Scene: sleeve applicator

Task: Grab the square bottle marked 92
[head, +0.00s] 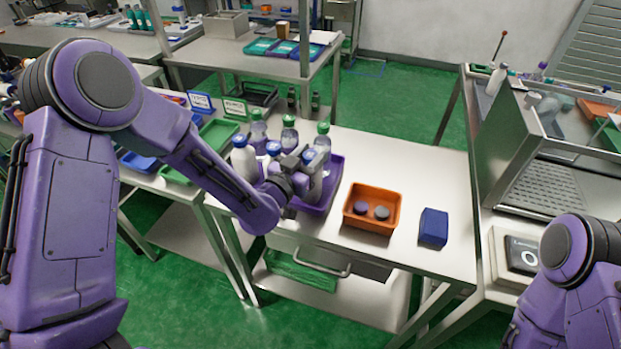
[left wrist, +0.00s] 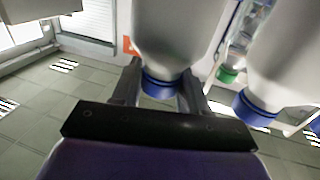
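Several bottles stand in a purple tray (head: 334,183) on the white table. They include a white bottle with a blue cap (head: 244,163), a clear green-capped bottle (head: 258,131) and another green-capped bottle (head: 323,141). No number 92 is readable. My left gripper (head: 306,172) is among the bottles at the tray's front right. In the left wrist view, its fingers (left wrist: 160,88) lie either side of a pale blue-capped bottle (left wrist: 177,30) at its neck; I cannot tell whether they touch it. A second blue-capped bottle (left wrist: 285,60) stands beside it. My right gripper is out of view.
An orange bin (head: 365,222) with two round caps and a blue box (head: 433,227) are right of the tray. Two small signs (head: 201,101) and green and blue trays are to the left. A metal-walled station (head: 545,160) stands at the right. The table's back right is clear.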

